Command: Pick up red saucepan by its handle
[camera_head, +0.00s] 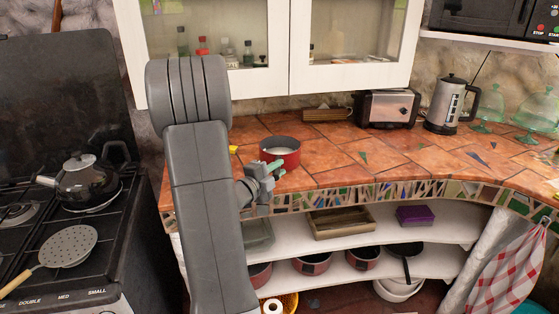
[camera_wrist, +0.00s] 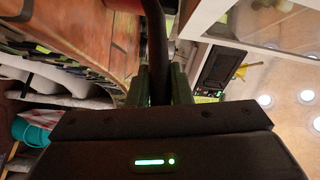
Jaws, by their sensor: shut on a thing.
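The red saucepan (camera_head: 281,155), with a pale inside, is upright at the counter near its front edge. I cannot tell whether its base touches the tiles. My gripper (camera_head: 275,168) is at the saucepan's near left side, with greenish fingers. In the wrist view, the dark handle (camera_wrist: 156,45) runs between the two fingers of my gripper (camera_wrist: 159,88), which are shut on it. In the head view my gripper and arm hide the handle.
The tiled counter (camera_head: 355,160) is clear right of the saucepan. A toaster (camera_head: 386,108) and kettle (camera_head: 446,105) stand at the back. White cabinets (camera_head: 270,90) hang above. A stove (camera_head: 120,230) is at left. Shelves below hold more pots (camera_head: 313,264).

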